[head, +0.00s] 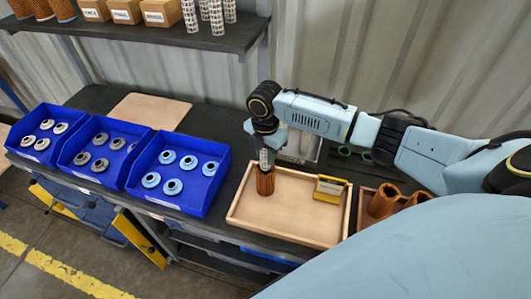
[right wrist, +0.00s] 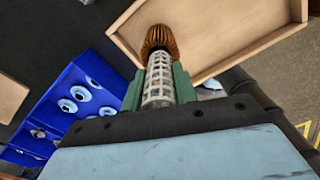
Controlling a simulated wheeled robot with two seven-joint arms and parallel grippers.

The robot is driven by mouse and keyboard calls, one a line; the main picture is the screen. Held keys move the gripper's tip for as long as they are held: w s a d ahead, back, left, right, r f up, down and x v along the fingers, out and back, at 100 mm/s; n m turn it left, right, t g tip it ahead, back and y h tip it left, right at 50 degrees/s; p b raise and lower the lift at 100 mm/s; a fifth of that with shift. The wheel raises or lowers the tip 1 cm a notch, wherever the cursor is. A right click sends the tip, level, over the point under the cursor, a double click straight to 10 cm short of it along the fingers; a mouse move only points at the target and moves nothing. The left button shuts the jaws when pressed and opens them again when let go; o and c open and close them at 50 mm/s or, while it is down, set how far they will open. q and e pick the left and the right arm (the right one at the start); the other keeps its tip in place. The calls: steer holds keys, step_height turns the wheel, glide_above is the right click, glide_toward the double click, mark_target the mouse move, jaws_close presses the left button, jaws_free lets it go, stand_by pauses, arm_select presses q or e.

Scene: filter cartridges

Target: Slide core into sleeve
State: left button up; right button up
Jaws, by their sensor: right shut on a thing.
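My right gripper (head: 265,147) is shut on the core, a white perforated tube (head: 264,158). The core (right wrist: 159,82) also shows in the right wrist view, between the green fingers (right wrist: 158,88). It points down at the sleeve, an orange-brown pleated cylinder (head: 265,183) standing upright in the wooden tray (head: 290,226). The sleeve (right wrist: 159,40) is straight beyond the core's far end in the right wrist view. The core's lower end meets the sleeve's top; I cannot tell how far inside it is. My left gripper is not in view.
A yellow-framed block (head: 329,189) stands at the tray's right. A box (head: 384,202) of brown sleeves is further right. Blue bins (head: 183,194) with ring-shaped caps stand at left. A tan board (head: 148,112) lies behind them. A shelf (head: 130,34) holds more cores and boxes.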

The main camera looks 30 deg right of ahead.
steer(key=shift+p, duration=0.7)
stand_by(0.8)
steer(key=shift+f+b, duration=1)
steer(key=shift+f, duration=0.95)
stand_by(1.1)
steer(key=o, duration=1)
steer(key=shift+r, duration=0.15)
step_height(320, 180, up, 13)
steer(key=shift+r, duration=0.1)
stand_by(0.4)
